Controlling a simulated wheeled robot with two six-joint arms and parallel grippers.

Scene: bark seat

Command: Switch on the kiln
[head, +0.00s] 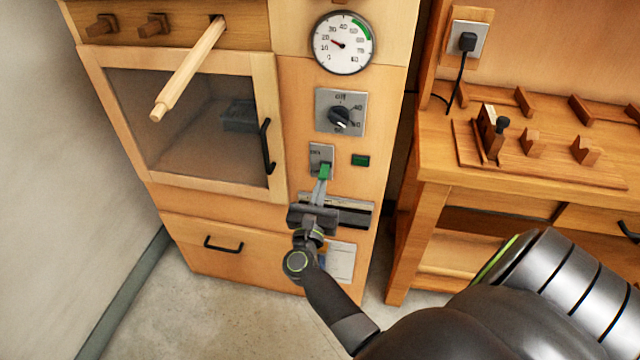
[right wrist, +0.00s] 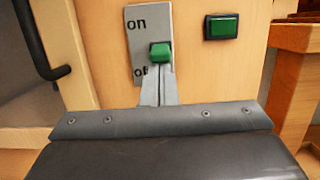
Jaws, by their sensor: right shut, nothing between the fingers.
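The kiln (head: 290,112) is a wooden cabinet with a windowed door on its left. Its on/off switch has a grey plate (head: 316,153) and a green lever (head: 324,171). In the right wrist view the plate (right wrist: 142,25) reads "on" at the top, and the green lever (right wrist: 160,52) sits low, near the partly hidden "off" lettering. My right gripper (head: 321,183) is shut and empty, its fingertips at or just below the lever; I cannot tell if they touch. The fingers also show in the right wrist view (right wrist: 158,80). My left gripper is not in view.
A dial gauge (head: 342,43) and a rotary knob (head: 340,116) are above the switch. A green rectangular indicator (head: 360,160) is right of it. A wooden rod (head: 188,68) juts out at upper left. A workbench (head: 450,150) stands at right.

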